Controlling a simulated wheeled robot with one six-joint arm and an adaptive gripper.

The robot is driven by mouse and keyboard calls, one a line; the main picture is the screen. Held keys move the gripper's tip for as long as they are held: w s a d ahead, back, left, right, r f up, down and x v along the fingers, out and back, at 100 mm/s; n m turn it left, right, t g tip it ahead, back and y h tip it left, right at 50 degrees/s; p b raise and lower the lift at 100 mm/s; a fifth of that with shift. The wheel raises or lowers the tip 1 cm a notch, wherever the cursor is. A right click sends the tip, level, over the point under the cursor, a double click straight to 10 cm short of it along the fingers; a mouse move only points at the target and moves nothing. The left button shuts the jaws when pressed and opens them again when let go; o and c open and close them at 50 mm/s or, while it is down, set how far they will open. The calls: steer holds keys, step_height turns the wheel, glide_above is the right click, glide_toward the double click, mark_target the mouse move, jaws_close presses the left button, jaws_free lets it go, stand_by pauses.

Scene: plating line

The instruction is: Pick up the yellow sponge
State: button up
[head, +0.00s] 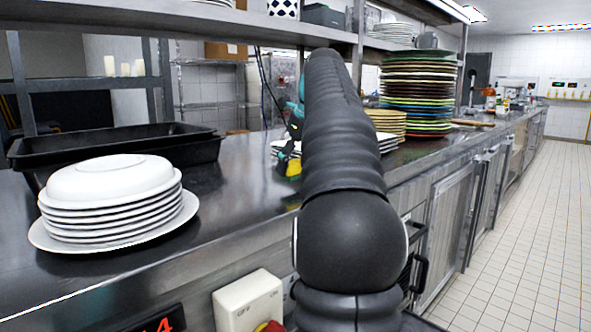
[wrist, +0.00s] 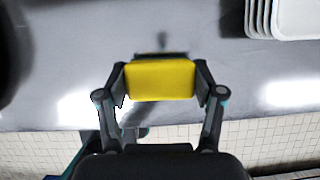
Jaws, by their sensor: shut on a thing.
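The yellow sponge (wrist: 160,80) is between the two fingers of my gripper (wrist: 161,84) in the wrist view, with a finger pressed against each short side. My gripper is shut on it. In the head view the sponge (head: 294,169) shows as a small yellow patch just left of my arm, below the dark and teal gripper parts (head: 293,130). My arm hides much of that area. I cannot tell for sure whether the sponge touches the steel counter (head: 235,180) or is just above it.
White plates (head: 112,210) are stacked at the left, before black trays (head: 110,142). Small square white plates (head: 387,142) and tall coloured plate stacks (head: 418,90) stand beyond my arm. A shelf (head: 270,28) runs above the counter. The tiled floor (head: 520,230) at right is clear.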

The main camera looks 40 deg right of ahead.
mark_target(295, 161)
step_height(295, 161, up, 5)
steer(key=shift+r+p, duration=0.2)
steer(key=shift+p, duration=0.55)
steer(key=shift+r, duration=1.15)
steer(key=shift+o, duration=1.4)
steer(key=c, duration=0.4)
steer(key=shift+o, duration=0.2)
